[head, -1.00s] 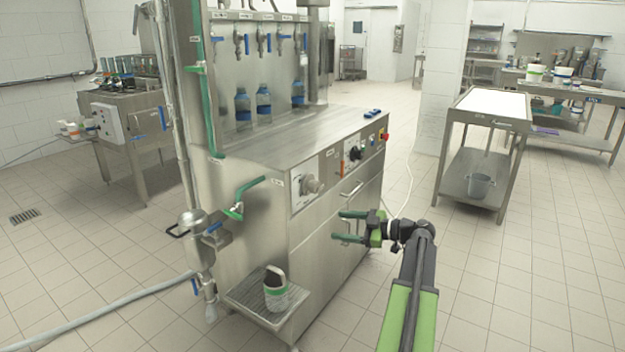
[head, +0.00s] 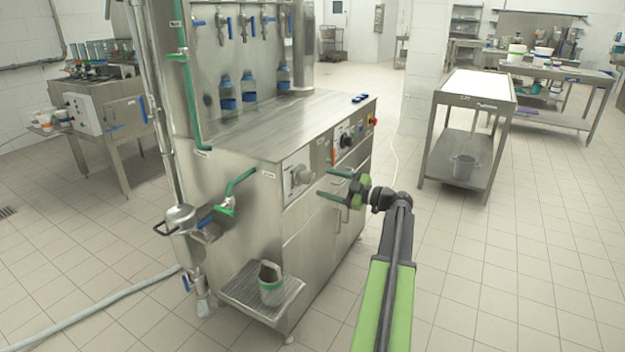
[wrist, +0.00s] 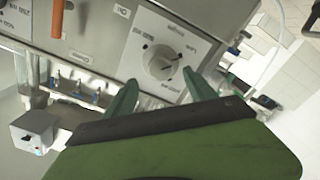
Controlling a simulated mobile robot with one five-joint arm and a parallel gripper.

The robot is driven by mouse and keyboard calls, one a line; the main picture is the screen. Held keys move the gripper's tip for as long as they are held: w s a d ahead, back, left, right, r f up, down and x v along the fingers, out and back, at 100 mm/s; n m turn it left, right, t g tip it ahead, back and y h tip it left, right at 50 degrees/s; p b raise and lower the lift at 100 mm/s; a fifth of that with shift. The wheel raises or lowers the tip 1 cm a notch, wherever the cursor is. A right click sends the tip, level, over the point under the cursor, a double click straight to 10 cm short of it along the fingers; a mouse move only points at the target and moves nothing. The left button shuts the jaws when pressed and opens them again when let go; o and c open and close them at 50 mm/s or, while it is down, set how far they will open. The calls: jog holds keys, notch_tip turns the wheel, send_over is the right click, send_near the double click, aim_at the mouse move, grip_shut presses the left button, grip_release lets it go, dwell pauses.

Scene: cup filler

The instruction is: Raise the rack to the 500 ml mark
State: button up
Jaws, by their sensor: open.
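The steel filling machine (head: 250,134) stands ahead of me in the head view. Its front panel carries a pale grey knob (head: 297,176), a black knob (head: 347,140) and an orange handle (head: 332,152) between them. Several blue-marked bottles (head: 249,86) stand at the back panel under the taps; I cannot make out a separate rack. My gripper (head: 326,183) is open and empty, to the right of the pale knob in the head view. In the wrist view the pale knob (wrist: 160,62) sits on a marked white plate, beyond my fingertips (wrist: 160,80).
A cup (head: 271,292) stands on the low grate shelf (head: 242,288) at the machine's front left. A green-handled valve (head: 228,207) juts from its side. A steel table (head: 437,145) with a bucket below stands to the right.

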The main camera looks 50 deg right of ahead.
aim_at(310, 178)
jog(key=x, duration=0.6)
jog(key=shift+w+a, duration=0.1)
jog(key=shift+w, duration=0.3)
jog(key=c, duration=1.4)
